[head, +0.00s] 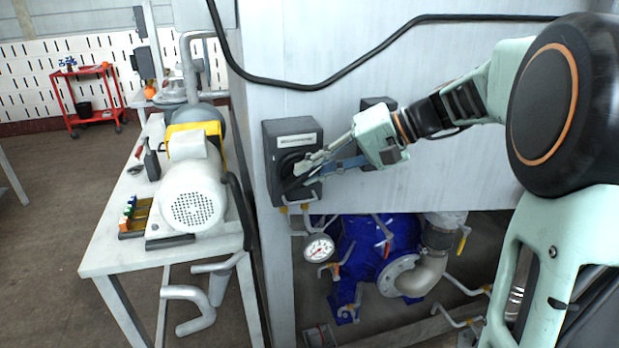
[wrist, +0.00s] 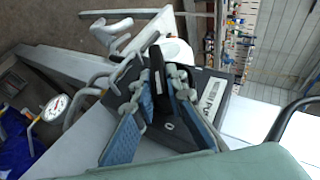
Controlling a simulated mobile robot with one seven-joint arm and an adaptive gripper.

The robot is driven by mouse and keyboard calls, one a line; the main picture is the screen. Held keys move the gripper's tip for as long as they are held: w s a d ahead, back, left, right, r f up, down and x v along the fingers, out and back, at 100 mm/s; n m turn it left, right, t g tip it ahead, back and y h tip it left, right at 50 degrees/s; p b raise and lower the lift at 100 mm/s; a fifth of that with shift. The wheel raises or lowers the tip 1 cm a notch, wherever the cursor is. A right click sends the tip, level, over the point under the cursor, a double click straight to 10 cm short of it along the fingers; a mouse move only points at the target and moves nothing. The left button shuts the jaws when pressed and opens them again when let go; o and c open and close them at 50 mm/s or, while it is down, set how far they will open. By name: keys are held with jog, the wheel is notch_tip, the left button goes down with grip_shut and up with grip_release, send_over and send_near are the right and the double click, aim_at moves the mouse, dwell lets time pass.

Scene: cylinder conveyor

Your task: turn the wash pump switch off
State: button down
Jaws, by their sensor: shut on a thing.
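The wash pump switch is a dark grey box (head: 291,130) with a pale label, mounted on the light grey panel in the head view. In the wrist view the box (wrist: 218,88) appears turned, with its label and a white 0 mark showing. A black switch handle (wrist: 157,72) stands out from its face. My gripper (head: 294,180) is at the front of the box, its two fingers (wrist: 160,62) closed around the handle, one on each side. The fingers hide part of the handle and of the box face in the head view.
A second dark box (head: 377,102) sits behind my wrist. Below are a pressure gauge (head: 319,247), a blue pump (head: 372,248) and pipes. A black cable (head: 330,78) hangs across the panel. A table (head: 108,238) with a white motor (head: 193,193) stands left.

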jog(key=y+b, duration=0.1)
jog(key=f+m+y+b, duration=0.1)
jog(key=y, duration=0.1)
jog(key=shift+w+d+f+b, duration=0.1)
jog(key=shift+d+b, duration=0.1)
jog(key=shift+b, duration=0.1)
jog(key=shift+f+m+y+b, duration=0.15)
jog(key=shift+m+y+b, duration=0.35)
jog(key=shift+y+b, duration=0.9)
jog(key=shift+y+p, duration=0.4)
jog(key=shift+y, duration=0.1)
jog(key=c, duration=1.9)
grip_release()
jog(key=shift+c, duration=0.2)
jog(key=s+d, duration=0.1)
jog(key=d, duration=1.1)
jog(key=shift+s, duration=0.2)
